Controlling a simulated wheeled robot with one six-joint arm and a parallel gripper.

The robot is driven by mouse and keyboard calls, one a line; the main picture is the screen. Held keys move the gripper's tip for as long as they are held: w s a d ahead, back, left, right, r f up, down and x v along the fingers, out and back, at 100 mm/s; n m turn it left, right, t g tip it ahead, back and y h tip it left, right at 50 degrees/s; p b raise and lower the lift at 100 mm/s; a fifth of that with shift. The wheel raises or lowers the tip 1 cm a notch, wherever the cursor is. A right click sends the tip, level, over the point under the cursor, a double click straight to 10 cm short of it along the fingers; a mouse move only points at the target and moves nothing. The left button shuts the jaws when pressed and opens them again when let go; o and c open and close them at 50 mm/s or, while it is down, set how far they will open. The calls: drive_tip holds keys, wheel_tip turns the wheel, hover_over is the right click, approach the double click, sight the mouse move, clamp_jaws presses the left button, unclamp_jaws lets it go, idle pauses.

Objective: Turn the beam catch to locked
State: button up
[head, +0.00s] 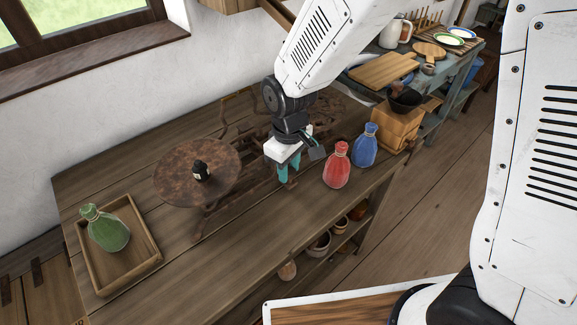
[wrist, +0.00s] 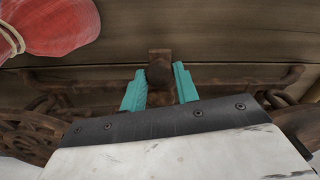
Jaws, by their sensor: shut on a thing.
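A rusty balance scale stands on the wooden bench, with a round left pan (head: 178,188) holding a small black weight (head: 200,171). In the wrist view a rusty brown catch (wrist: 160,71) with a knob-like end sits between the teal fingers. My gripper (head: 289,170) points down at the front of the scale, right of the left pan. The wrist view shows my gripper (wrist: 160,88) shut on the catch, with a finger on each side. In the head view the gripper hides the catch. I cannot read whether it stands at locked.
A red sack (head: 338,168) stands close to the right of my gripper, with a blue sack (head: 365,146) and a wooden box (head: 396,128) beyond. The bench front (head: 235,245) is clear.

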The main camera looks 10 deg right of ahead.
sight(289, 171)
drive_tip(key=shift+n, duration=1)
drive_tip(key=o, duration=1)
drive_tip(key=shift+c, duration=0.2)
wheel_tip(289, 171, up, 8)
drive_tip(key=shift+f, duration=0.1)
